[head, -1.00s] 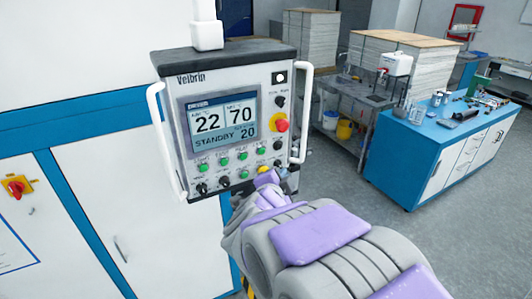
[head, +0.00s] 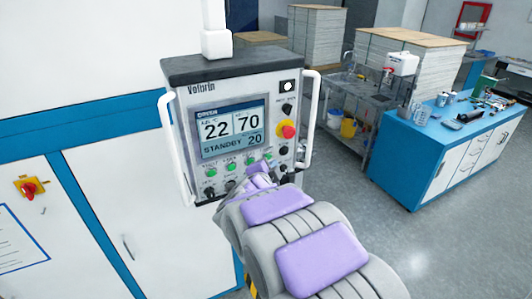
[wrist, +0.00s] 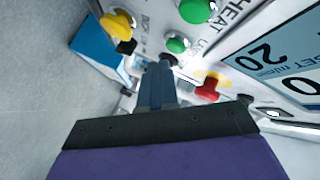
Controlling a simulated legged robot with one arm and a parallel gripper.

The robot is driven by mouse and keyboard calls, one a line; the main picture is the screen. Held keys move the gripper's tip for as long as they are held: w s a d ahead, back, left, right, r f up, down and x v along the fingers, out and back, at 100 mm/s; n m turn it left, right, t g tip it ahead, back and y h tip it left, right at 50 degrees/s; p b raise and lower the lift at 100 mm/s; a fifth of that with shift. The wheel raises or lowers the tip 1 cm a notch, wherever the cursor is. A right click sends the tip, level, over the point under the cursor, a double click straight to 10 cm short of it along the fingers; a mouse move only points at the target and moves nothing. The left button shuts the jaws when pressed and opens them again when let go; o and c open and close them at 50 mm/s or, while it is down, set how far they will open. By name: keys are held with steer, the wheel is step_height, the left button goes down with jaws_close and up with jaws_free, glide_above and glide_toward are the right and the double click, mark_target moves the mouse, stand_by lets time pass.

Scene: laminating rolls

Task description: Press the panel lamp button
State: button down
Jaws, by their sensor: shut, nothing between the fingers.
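The white control panel (head: 237,83), with a screen (head: 231,128), green push buttons (head: 230,167) and black knobs, hangs ahead in the head view. My gripper (head: 261,168) is shut and empty in front of its lower right part, covering some of the lower controls. In the wrist view my gripper (wrist: 161,72) has its fingertips close to a black knob (wrist: 168,60); I cannot tell whether they touch. I cannot read which control is the panel lamp button.
A red emergency stop (head: 288,131) on a yellow base is above my gripper on the panel; it also shows in the wrist view (wrist: 209,92). White handles (head: 309,118) flank the panel. A blue bench (head: 413,150) and paper stacks (head: 308,40) stand at the right.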

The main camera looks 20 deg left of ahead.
steer(key=shift+w+a, duration=0.2)
steer(key=shift+w, duration=0.1)
stand_by(0.7)
steer(key=shift+d, duration=0.1)
steer(key=shift+d+r, duration=0.15)
steer(key=shift+d, duration=0.15)
steer(key=shift+a, duration=0.3)
steer(key=shift+d, duration=0.15)
stand_by(0.3)
